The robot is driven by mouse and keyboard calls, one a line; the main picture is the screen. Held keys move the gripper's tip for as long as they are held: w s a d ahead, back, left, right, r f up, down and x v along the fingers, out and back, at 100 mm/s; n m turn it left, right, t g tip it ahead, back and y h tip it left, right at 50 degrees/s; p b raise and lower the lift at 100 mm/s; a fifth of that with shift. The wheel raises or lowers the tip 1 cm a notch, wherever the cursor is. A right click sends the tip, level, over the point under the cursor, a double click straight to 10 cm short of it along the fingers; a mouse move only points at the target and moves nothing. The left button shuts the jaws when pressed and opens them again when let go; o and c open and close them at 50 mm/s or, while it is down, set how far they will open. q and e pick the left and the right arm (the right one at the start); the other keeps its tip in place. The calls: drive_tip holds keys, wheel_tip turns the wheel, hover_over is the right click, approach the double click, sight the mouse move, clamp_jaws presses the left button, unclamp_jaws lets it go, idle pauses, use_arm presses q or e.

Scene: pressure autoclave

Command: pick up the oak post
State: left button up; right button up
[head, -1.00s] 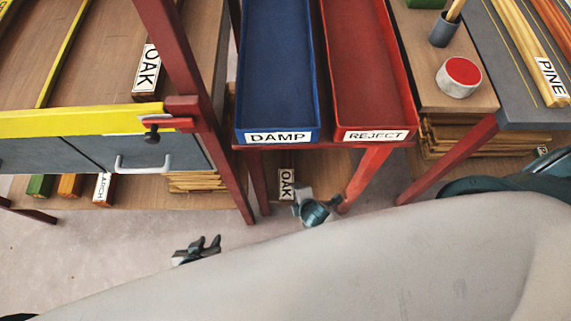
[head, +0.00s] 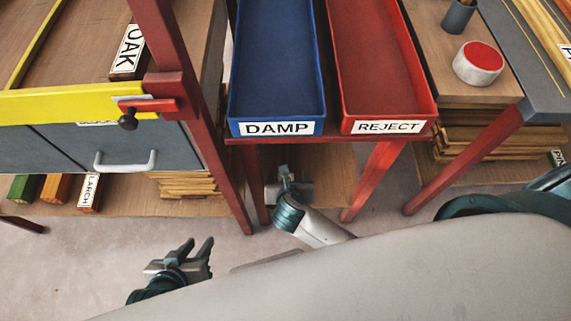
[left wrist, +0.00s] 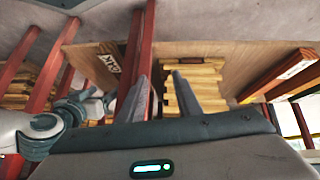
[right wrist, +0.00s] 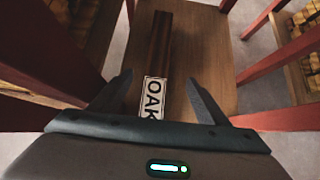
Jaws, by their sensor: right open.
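A dark brown oak post with a white OAK label (right wrist: 160,60) lies on the low wooden shelf under the trays. In the right wrist view my right gripper (right wrist: 159,80) is open, its fingers on either side of the label end, with no contact visible. In the head view that gripper (head: 284,178) covers the post. The label also shows in the left wrist view (left wrist: 110,63). Another OAK-labelled post (head: 127,52) lies on the upper left surface. My left gripper (head: 203,252) is open and empty over the floor, left of the right one.
The blue DAMP tray (head: 277,60) and red REJECT tray (head: 380,60) stand above the low shelf. A red table leg (head: 372,182) stands right of my right gripper. Stacked slats (head: 188,185) and a LARCH-labelled post (head: 90,193) lie on the left lower shelf.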

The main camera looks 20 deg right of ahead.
sight(285, 161)
drive_tip(key=b+x, duration=0.2)
drive_tip(key=x, duration=0.3)
drive_tip(key=shift+s, duration=0.1)
drive_tip(key=b+x, duration=0.2)
drive_tip(key=x, duration=0.4)
drive_tip(key=shift+w+f, duration=0.25)
use_arm(q)
drive_tip(key=w+d+r+t+h, duration=0.2)
drive_tip(key=w+d+r+t, duration=0.3)
drive_tip(key=r, duration=0.4)
drive_tip(key=shift+w+t+h, duration=0.4)
drive_tip(key=shift+w+t, duration=0.3)
drive_tip(key=shift+t, duration=0.4)
use_arm(e)
drive_tip(key=shift+w+d+f, duration=0.1)
drive_tip(key=shift+w+f, duration=0.15)
drive_tip(key=shift+w, duration=0.05)
use_arm(q)
drive_tip(key=shift+d+r, duration=0.1)
drive_tip(key=shift+r, duration=0.05)
